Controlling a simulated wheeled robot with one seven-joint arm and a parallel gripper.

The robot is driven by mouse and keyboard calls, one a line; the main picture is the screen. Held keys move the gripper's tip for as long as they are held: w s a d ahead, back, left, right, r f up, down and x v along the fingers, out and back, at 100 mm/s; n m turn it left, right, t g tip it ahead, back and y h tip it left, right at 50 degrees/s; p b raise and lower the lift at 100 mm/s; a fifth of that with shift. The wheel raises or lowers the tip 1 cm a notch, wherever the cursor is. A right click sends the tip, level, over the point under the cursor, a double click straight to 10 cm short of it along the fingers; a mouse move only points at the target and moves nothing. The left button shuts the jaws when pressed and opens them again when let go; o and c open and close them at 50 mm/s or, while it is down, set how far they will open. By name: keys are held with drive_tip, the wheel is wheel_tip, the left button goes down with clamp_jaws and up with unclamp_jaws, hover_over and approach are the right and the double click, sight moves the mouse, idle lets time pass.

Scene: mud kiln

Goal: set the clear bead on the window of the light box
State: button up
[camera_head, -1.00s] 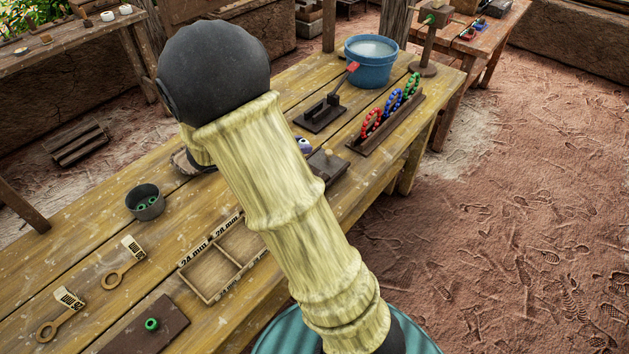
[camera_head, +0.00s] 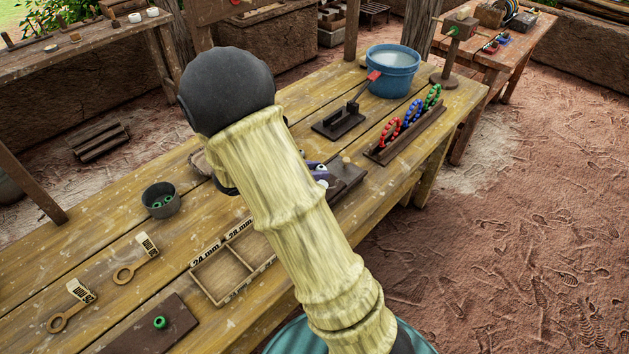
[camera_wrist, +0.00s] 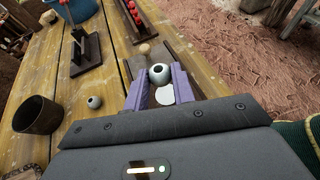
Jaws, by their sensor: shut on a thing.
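My gripper (camera_wrist: 160,82) has purple fingers shut on a pale bead (camera_wrist: 160,73) with a dark hole, held at the fingertips. A round white window (camera_wrist: 165,95) shows between the fingers, on the dark light box (camera_wrist: 186,68). Whether the bead touches the box I cannot tell. In the head view the light box (camera_head: 350,174) is partly hidden behind my arm, and the bead (camera_head: 321,168) shows small beside it. My gripper is mostly hidden there. Another pale bead (camera_wrist: 94,102) lies on the table, left of my gripper in the wrist view.
A round wooden knob (camera_wrist: 144,48) stands at the box's far end. A dark cup (camera_head: 161,200) holds green beads. A divided tray (camera_head: 222,278), a rack of bead rings (camera_head: 408,135), a dark stand (camera_head: 340,122) and a blue bucket (camera_head: 391,72) stand around the table.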

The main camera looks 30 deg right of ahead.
drive_tip(key=shift+f, duration=1.85)
drive_tip(key=shift+f+b, duration=0.15)
drive_tip(key=shift+b, duration=0.2)
drive_tip(key=o, duration=1)
drive_tip(key=shift+c, duration=0.2)
drive_tip(key=shift+r, duration=0.2)
drive_tip(key=v, duration=1.2)
drive_tip(key=shift+p, duration=0.45)
